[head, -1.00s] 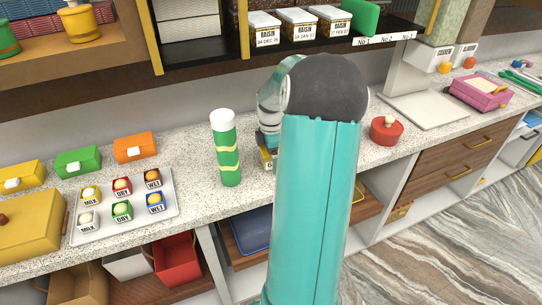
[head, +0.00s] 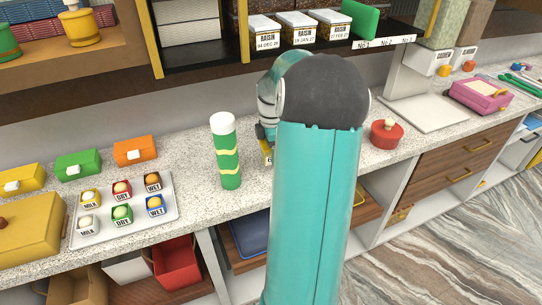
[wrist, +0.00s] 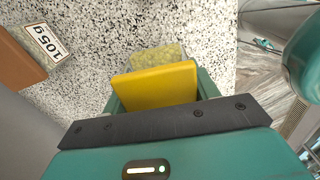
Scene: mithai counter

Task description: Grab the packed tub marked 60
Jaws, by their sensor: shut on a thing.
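My gripper (wrist: 160,92) is shut on a yellow tub (wrist: 157,86), which sits between its two teal fingers over the speckled counter. A pale, grainy greenish-yellow surface shows just beyond the yellow face; I cannot tell if it is the tub's contents. In the head view only a sliver of the yellow tub (head: 267,158) shows, with part of a label starting with 6. My arm hides the rest of it and most of the gripper. I cannot tell if the tub touches the counter. An orange-brown tub (wrist: 30,60) marked 105 g stands to the left in the wrist view.
A green bottle with a white cap (head: 226,155) stands close left of the gripper. A red round pot (head: 385,134) is to the right of my arm. A tray (head: 165,212) of small labelled cubes lies at left. A shelf (head: 385,44) overhangs the counter behind.

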